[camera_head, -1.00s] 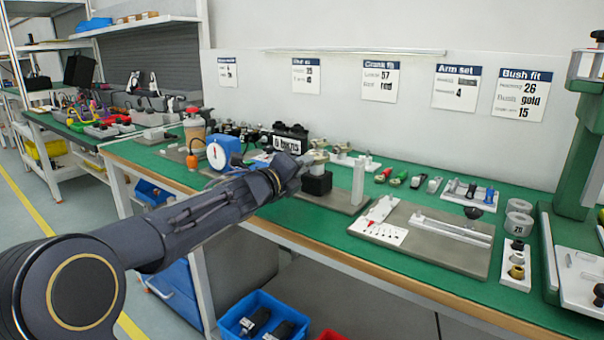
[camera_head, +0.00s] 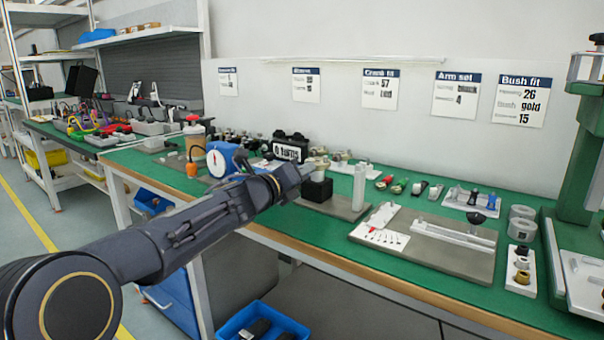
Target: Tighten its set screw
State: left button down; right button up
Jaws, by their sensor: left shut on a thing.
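My left gripper (camera_head: 302,169) reaches in from the left and is shut at a small pale metallic part (camera_head: 320,163), whose exact shape is too small to tell. The part is just above a black block (camera_head: 317,189) on a grey plate (camera_head: 345,209). A pale upright post (camera_head: 359,187) stands on the same plate, right of the block. The gripper's fingertips partly hide the part. I cannot make out a set screw. My right gripper is not in view.
A grey board (camera_head: 455,262) with a white card of small tools (camera_head: 380,236) lies to the right. A blue dial gauge (camera_head: 220,158) stands left, behind my arm. A white strip with bushes (camera_head: 521,270) and a green press (camera_head: 578,165) are at far right. Green bench (camera_head: 400,205) shows between them.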

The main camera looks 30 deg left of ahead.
pick_arm(q)
jog(key=shift+f, duration=0.15)
jog(key=c, duration=1.3)
grip_release()
jog(key=shift+s, duration=0.1)
jog(key=s, duration=0.5)
jog(key=s+p, duration=0.1)
jog(key=s, duration=0.1)
jog(key=shift+s+a, duration=0.35)
jog(key=shift+s, duration=0.05)
